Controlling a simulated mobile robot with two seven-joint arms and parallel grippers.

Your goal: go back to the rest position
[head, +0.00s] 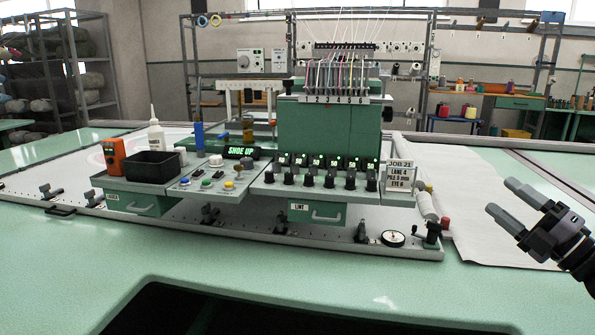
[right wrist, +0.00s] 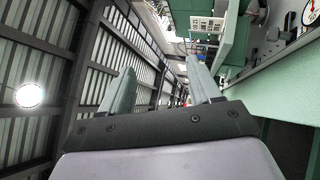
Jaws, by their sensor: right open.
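My right gripper (head: 507,206) is at the right edge of the head view, above the pale green table and the sheet's near edge. Its two fingers are apart and nothing is between them. In the right wrist view the two fingers (right wrist: 163,88) also stand apart, with empty space between them. My left gripper is not in the head view. The green tufting machine (head: 330,128) stands in the middle of the head view, well to the left of my right gripper.
A control panel (head: 212,183), a black bin (head: 153,164), an orange device (head: 111,156) and a white bottle (head: 156,137) stand left of the machine. A round dial (head: 393,238) lies near the front edge. A white sheet (head: 485,190) covers the right side. The green front surface (head: 330,268) is clear.

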